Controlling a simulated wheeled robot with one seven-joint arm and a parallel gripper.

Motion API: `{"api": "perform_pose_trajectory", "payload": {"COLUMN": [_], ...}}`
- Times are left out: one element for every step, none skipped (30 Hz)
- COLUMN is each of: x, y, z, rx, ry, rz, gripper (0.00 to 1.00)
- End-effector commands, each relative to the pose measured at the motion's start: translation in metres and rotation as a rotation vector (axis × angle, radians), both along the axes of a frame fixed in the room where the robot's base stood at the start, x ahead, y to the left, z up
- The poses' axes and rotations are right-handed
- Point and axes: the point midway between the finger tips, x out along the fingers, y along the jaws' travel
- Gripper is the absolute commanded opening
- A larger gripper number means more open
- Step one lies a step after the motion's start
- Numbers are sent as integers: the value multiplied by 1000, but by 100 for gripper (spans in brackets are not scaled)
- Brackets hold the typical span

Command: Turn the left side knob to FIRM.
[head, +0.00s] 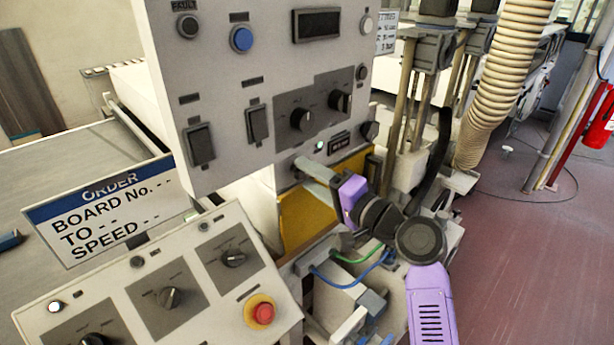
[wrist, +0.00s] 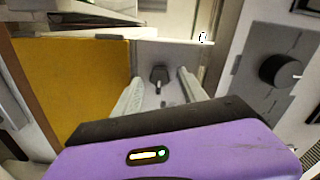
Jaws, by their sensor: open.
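My gripper (head: 303,166) reaches in from the right to a grey face at the lower edge of the upright panel (head: 235,85). In the wrist view my gripper (wrist: 160,78) is open, with one pale finger on each side of a small dark knob (wrist: 159,74) on a grey plate. I cannot tell whether the fingers touch it. In the head view this knob is mostly hidden by the fingers. No FIRM marking is readable. I cannot confirm from any label that this is the left side knob.
A dark plate on the panel carries two black knobs (head: 302,119); one shows in the wrist view (wrist: 280,70). A yellow panel (head: 308,215) lies just below my gripper. A sloped console (head: 150,285) with knobs and a red button (head: 262,311) stands at front left.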

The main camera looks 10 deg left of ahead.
Motion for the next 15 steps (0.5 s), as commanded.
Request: {"api": "perform_pose_trajectory", "payload": {"x": [-5, -8, -12, -16, -19, -23, -26, -28, -31, -33, -35, -37, -38, -39, -40], "y": [-8, -12, -18, -22, -26, -31, -34, -37, -41, -43, -45, -48, -49, -50, -51], "z": [-4, -4, -4, -4, -4, -4, -4, -3, -3, -3, -3, -3, -2, -2, -2], "rx": [-1, -2, 0, -1, -1, -1, -2, -1, 0, -1, -1, -1, -1, -1, -1], "ry": [0, -1, -1, -1, 1, 0, 0, -1, 0, 0, 2, 2, 2, 0, 0], "rz": [-3, -3, -4, -3, -3, -3, -2, -2, -2, -1, -2, -2, -2, -1, -1], "gripper": [50, 50, 50, 50, 50, 50, 50, 50, 50, 50, 50, 50, 50, 50, 50]}}
